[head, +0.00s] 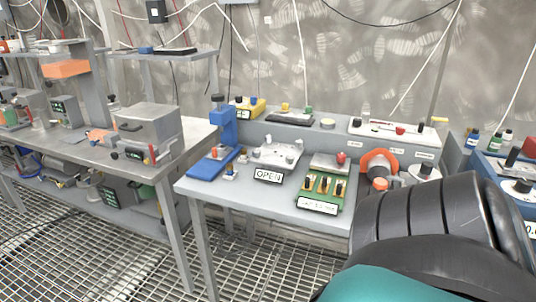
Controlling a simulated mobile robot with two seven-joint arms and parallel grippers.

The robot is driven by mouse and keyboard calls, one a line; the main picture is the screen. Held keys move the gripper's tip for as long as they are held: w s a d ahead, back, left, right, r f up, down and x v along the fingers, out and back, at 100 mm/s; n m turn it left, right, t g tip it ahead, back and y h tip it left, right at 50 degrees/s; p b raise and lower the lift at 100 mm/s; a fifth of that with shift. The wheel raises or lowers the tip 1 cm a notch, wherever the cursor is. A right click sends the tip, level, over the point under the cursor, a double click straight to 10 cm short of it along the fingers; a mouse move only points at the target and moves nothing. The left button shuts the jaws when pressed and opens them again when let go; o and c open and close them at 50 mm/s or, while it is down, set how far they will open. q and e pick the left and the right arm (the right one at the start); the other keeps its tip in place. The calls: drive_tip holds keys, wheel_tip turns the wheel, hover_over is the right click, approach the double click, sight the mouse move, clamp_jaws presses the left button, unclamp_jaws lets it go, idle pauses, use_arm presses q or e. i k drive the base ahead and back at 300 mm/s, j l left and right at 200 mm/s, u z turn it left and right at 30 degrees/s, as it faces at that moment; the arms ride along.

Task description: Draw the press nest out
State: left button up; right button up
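A blue press (222,125) with a dark top stands at the left end of the grey bench. Its blue base plate (205,168) lies toward the bench's left edge. Small pale parts, one with a red spot, sit low at the press; the picture is too small to tell which of them is the nest or how far out it is. I see neither gripper. A dark ribbed link and a teal part of my arm fill the lower right corner.
On the grey bench (225,195) stand a pale fixture with an OPEN sign (268,176), a green board (321,190) and an orange ring-shaped thing (368,158). Grating floor lies in front.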

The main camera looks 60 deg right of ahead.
sight(219, 153)
drive_tip(key=z, duration=1.65)
drive_tip(key=k+l, duration=0.05)
